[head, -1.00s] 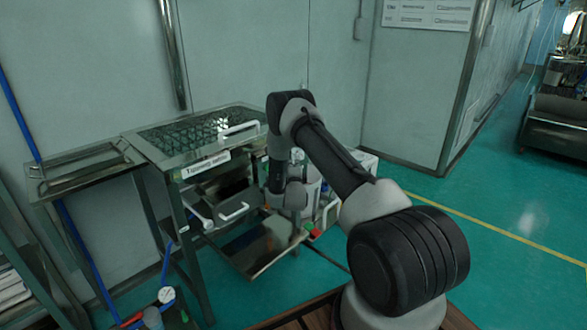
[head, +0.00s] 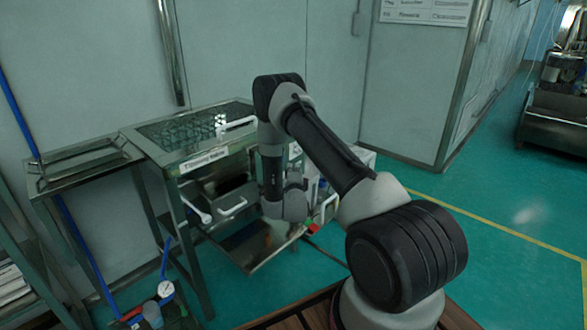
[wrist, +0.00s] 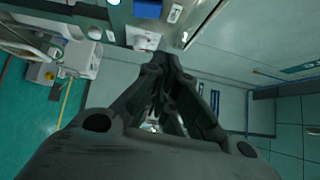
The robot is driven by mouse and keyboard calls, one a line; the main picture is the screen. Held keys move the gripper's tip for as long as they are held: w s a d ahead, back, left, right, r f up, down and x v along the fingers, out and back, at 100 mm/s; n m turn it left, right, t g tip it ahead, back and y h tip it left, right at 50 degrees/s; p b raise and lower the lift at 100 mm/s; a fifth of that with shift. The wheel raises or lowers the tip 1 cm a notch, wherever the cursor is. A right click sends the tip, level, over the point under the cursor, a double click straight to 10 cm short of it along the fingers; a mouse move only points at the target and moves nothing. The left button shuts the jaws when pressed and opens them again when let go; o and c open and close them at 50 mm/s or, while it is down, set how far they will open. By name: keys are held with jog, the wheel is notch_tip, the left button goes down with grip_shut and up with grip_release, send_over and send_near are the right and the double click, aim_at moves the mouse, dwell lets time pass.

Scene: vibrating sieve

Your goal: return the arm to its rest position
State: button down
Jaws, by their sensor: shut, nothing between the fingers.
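My gripper (wrist: 166,62) shows in the wrist view with its dark fingers together at the tips and nothing held. In the head view my arm reaches forward and bends down, and its wrist hangs in front of the right part of the sieve machine; the fingers are hidden there. The vibrating sieve (head: 196,128) is a steel machine with a mesh top and a white handle. Below it a metal tray (head: 262,252) juts out at a slant, behind and left of my wrist.
A steel side shelf (head: 85,167) joins the machine's left. Green floor (head: 490,205) is free to the right, crossed by a yellow line. Another steel machine (head: 560,100) stands far right.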

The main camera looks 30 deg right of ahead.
dwell(0.5)
jog(key=s+a+f+n+g+y, duration=0.2)
jog(key=s+f+n+g, duration=0.15)
jog(key=f, duration=0.35)
jog(key=s+a+f+n+g+y, duration=0.1)
jog(key=s+f+n+g+y, duration=0.2)
jog(key=f, duration=0.4)
jog(key=s+a+n+g+y, duration=0.1)
jog(key=s+a+n+g, duration=0.3)
jog(key=n, duration=0.1)
jog(key=s+r+n, duration=0.4)
jog(key=s+r, duration=0.7)
jog(key=r, duration=0.4)
jog(key=s+a+r+n+g+y, duration=0.1)
jog(key=s+r+n, duration=0.3)
jog(key=s+r, duration=0.8)
jog(key=s+a+r+n, duration=0.1)
jog(key=s+r+n, duration=0.3)
jog(key=s+r, duration=0.8)
notch_tip(320, 180, up, 7)
jog(key=shift+g+y, duration=0.35)
jog(key=shift+y, duration=0.05)
